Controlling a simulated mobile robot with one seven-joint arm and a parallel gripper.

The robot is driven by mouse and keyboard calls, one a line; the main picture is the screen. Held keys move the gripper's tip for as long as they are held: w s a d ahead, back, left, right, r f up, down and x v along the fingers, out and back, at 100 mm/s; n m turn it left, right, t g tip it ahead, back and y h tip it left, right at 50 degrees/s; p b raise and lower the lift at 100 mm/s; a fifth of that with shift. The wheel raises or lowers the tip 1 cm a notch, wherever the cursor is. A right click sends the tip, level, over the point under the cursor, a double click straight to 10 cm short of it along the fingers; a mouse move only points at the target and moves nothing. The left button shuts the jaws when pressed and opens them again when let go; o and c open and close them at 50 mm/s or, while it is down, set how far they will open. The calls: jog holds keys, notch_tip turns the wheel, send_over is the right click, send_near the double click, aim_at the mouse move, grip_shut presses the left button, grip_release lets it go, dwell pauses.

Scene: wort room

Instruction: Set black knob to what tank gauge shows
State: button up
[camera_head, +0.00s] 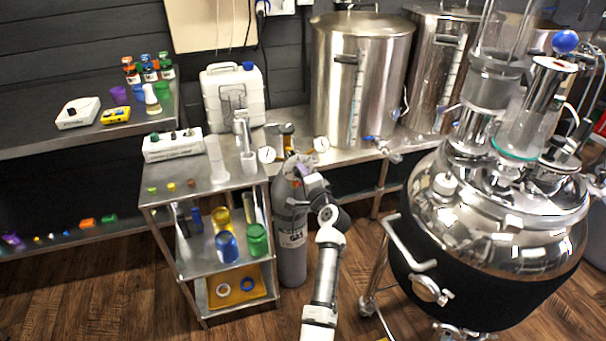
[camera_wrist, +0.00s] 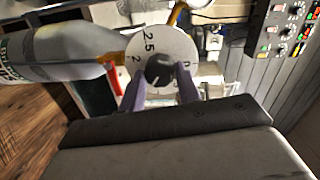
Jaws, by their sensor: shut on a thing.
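The black knob (camera_wrist: 158,68) sits at the middle of a round white dial (camera_wrist: 174,42) in the wrist view. The marks 2 and 2.5 show on the dial's left side; others are partly covered. My gripper (camera_wrist: 160,82) is shut on the knob, one finger on each side. The knob's pointer is not clear. In the camera_head view my gripper (camera_head: 303,178) is at the top of the grey gas cylinder (camera_head: 291,245) and hides the knob. Two round white gauges, a left one (camera_head: 267,155) and a right one (camera_head: 321,144), flank the cylinder top; their readings are too small to tell.
A steel cart (camera_head: 160,198) with jars stands left of the cylinder. A big steel kettle (camera_head: 358,85) stands on the bench behind. A shiny tank with a black jacket (camera_head: 440,265) stands close on the right. Some wooden floor (camera_head: 265,325) is clear in front.

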jog(key=shift+m+y+p, duration=0.3)
jog(key=shift+m+p, duration=0.25)
jog(key=shift+m, duration=1.55)
jog(key=shift+f, duration=0.1)
jog(key=o, duration=1)
jog(key=b+v, duration=0.2)
jog(key=v, duration=1.2)
jog(key=shift+w, duration=0.1)
